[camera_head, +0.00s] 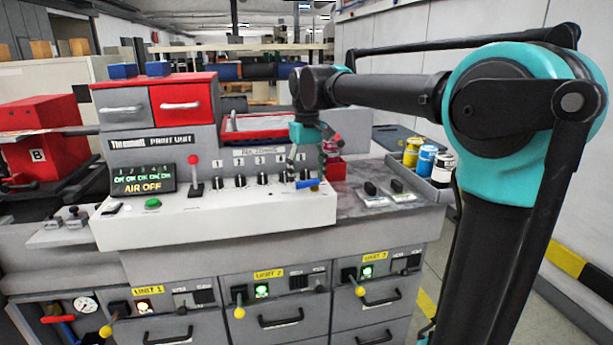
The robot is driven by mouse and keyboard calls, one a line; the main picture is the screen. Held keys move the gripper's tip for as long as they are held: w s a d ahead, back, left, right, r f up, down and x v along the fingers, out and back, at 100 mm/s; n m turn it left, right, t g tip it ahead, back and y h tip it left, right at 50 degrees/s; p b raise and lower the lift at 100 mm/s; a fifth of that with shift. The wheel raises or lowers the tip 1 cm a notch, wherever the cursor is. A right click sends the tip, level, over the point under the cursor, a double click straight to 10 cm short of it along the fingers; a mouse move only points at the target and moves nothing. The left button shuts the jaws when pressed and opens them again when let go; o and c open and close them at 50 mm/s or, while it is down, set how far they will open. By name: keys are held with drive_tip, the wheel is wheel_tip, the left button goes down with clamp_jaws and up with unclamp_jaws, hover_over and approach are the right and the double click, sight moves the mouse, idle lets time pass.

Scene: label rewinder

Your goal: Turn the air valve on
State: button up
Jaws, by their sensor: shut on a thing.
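My gripper (298,172) points down at the right end of the white control panel (220,213). It is shut on a small lever with a blue handle (309,184), whose handle sticks out to the right of the fingers. The fingers hide the lever's base. The display (142,184) at the panel's left reads "AIR OFF". A red handle (57,319) sits low at the left, beside a round gauge (86,305). No label shows which handle is the air valve.
Black knobs (262,180) line the panel left of my gripper, with a red-topped lever (194,174) beyond them. Several cans (425,160) stand in a tray at the right. Yellow-knobbed levers (239,312) stick out from the lower front.

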drive_tip(key=n, duration=0.4)
drive_tip(key=shift+s+d+n, duration=0.3)
drive_tip(key=shift+s+d, duration=0.05)
drive_tip(key=shift+s+d+n, duration=0.1)
drive_tip(key=shift+d+n, duration=0.1)
drive_tip(key=shift+n, duration=0.9)
drive_tip(key=shift+s+d+n, duration=0.1)
drive_tip(key=shift+d+n, duration=0.1)
drive_tip(key=shift+n, duration=0.9)
drive_tip(key=o, duration=1.2)
drive_tip(key=shift+c, duration=0.2)
drive_tip(key=shift+r, duration=0.1)
wheel_tip(320, 180, up, 12)
drive_tip(key=shift+f, duration=0.2)
